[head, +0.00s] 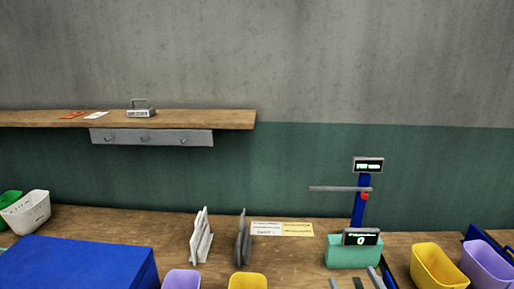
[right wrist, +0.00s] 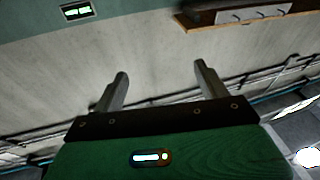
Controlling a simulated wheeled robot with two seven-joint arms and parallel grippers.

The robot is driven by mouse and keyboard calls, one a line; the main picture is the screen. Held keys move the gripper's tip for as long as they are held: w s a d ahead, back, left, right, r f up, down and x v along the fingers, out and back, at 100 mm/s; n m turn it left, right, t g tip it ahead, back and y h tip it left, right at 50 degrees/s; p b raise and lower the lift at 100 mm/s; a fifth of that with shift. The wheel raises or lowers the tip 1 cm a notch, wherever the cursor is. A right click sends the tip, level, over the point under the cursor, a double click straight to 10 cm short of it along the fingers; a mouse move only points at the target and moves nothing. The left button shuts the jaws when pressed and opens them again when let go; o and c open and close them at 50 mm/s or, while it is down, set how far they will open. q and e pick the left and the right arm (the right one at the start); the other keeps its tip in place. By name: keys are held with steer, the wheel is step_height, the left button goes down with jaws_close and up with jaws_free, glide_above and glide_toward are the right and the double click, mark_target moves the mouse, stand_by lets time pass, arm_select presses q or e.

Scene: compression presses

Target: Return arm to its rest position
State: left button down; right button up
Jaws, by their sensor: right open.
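My right gripper (right wrist: 160,72) shows in the right wrist view with its two grey fingers spread apart and nothing between them. The wrist camera looks past the fingers at the grey wall, tilted over. In the head view, short grey bars show at the bottom edge in front of the press; I cannot tell which of them are my fingers. The press (head: 362,205) has a blue post, a grey crossbar, a small screen on top and a teal base with a second screen reading 0. My left gripper is not in view.
A wooden workbench (head: 120,222) runs along the wall. It bears a blue box (head: 80,262), a white basket (head: 27,212), upright holders (head: 201,238), labels (head: 282,229), yellow (head: 437,268) and purple bins (head: 487,264). A wooden shelf (head: 200,119) hangs above at the left.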

steer(key=s+d+f+m+g+h, duration=0.2)
steer(key=s+f+g+h, duration=0.15)
steer(key=f, duration=0.35)
steer(key=s+d+f+m+g+h, duration=0.2)
steer(key=s+d+f+g, duration=0.15)
steer(key=f, duration=0.25)
steer(key=s+a+f+n+g+y, duration=0.1)
steer(key=s+a+f+g, duration=0.1)
steer(key=s+f+g, duration=0.5)
steer(key=s+a+f+n+g+y, duration=0.1)
steer(key=s+a+f+n+g, duration=0.2)
steer(key=s, duration=0.7)
step_height(320, 180, down, 37)
steer(key=s+m+b, duration=0.1)
steer(key=s+b, duration=0.1)
steer(key=b, duration=0.3)
steer(key=s+d+f+g+b, duration=0.2)
steer(key=s+d+f+b, duration=0.1)
steer(key=s+f, duration=1.5)
step_height(320, 180, down, 4)
steer(key=shift+d+r, duration=0.2)
steer(key=shift+d, duration=0.4)
